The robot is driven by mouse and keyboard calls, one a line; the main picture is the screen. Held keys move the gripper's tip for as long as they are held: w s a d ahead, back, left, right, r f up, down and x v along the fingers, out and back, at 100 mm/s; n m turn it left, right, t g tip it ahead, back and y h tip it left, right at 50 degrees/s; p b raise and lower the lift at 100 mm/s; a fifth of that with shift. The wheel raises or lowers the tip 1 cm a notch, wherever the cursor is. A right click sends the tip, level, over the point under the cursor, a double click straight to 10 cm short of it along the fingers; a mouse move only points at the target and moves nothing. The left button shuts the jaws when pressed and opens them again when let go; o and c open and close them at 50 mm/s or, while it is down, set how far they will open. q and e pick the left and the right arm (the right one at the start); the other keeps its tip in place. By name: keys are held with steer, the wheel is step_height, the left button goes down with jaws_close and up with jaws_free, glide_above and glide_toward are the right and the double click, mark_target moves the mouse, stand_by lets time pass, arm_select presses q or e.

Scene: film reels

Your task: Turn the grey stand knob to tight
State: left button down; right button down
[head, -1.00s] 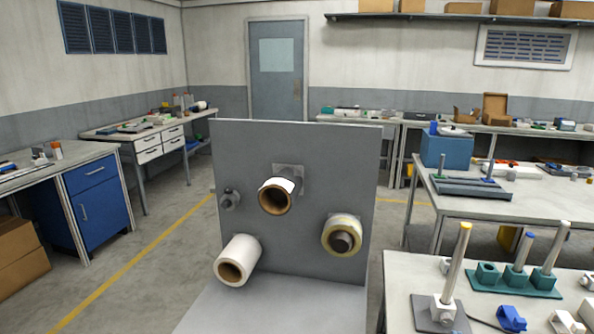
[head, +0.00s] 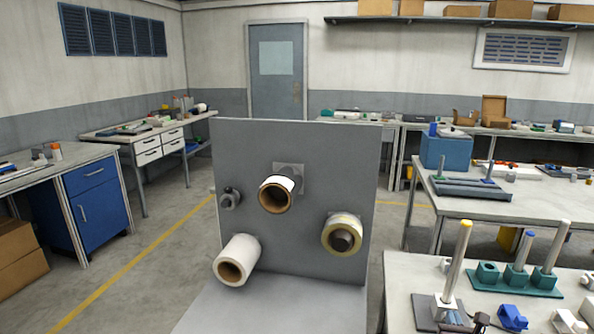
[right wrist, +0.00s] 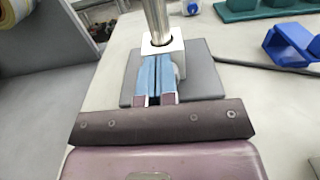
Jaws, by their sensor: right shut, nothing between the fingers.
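The grey stand is a dark grey plate (right wrist: 200,75) with a white block (head: 442,308) and an upright metal post (head: 458,255) with a yellow tip, at the front right in the head view. In the right wrist view the block (right wrist: 160,46) stands just beyond my right gripper (right wrist: 157,62). Its blue fingers are shut and empty, their tips right at the near face of the block; I cannot tell if they touch. The knob is not clearly seen; the fingers may hide it. My right gripper (head: 459,318) shows partly at the bottom of the head view. My left gripper is out of view.
A teal stand (head: 535,288) with several posts and a blue part (head: 512,317) lie right of the grey stand. A dark cable runs between them. A grey upright panel (head: 300,245) with rolls on it stands to the left.

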steer(key=shift+w+d+r, duration=0.2)
steer(key=shift+w+r, duration=0.1)
steer(key=shift+r, duration=0.15)
steer(key=shift+f, duration=0.2)
steer(key=shift+s, duration=0.1)
stand_by(0.4)
